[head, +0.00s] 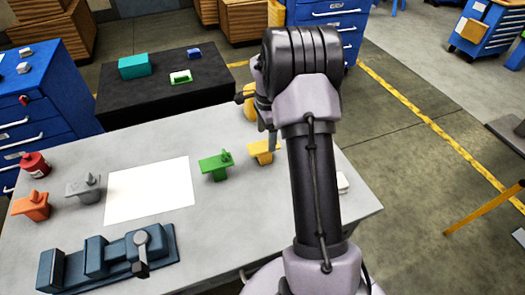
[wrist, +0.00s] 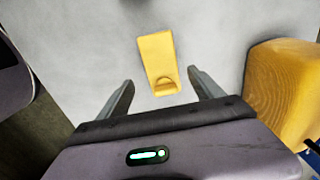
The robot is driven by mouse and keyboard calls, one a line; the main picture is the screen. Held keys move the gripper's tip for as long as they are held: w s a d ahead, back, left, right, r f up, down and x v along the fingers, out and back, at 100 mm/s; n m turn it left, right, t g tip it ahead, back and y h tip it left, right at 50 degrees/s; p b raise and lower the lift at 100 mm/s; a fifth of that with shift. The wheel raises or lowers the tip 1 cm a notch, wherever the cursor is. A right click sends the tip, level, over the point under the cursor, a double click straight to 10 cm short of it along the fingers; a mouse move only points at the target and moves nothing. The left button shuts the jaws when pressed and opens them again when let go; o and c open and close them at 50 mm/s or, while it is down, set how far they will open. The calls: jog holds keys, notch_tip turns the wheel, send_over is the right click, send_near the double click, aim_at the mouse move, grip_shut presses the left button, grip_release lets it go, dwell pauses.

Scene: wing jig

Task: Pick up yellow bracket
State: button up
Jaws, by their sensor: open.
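The yellow bracket (head: 261,151) stands on the grey table, to the right of the green bracket, partly hidden by my arm in the head view. In the wrist view the bracket (wrist: 157,55) shows a flat plate with a rounded raised part at its near end. My gripper (wrist: 160,79) is open and empty. Its two fingers point toward the bracket, one to each side of its near end. I cannot tell how high the fingers are above the table.
A green bracket (head: 216,165), a grey bracket (head: 83,188) and an orange bracket (head: 31,206) stand on the table around a white sheet (head: 150,190). A blue fixture (head: 90,260) lies in front. A larger yellow object (wrist: 282,88) is close at right in the wrist view.

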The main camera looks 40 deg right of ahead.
aim_at(266, 146)
notch_tip(266, 146, down, 4)
jog(key=shift+b, duration=0.45)
jog(key=f+b, duration=0.1)
jog(key=f, duration=0.1)
jog(key=f+b, duration=0.2)
jog(key=f, duration=0.1)
jog(key=shift+w+a+f, duration=0.3)
jog(key=shift+a+f, duration=0.05)
jog(key=shift+r, duration=0.15)
grip_shut()
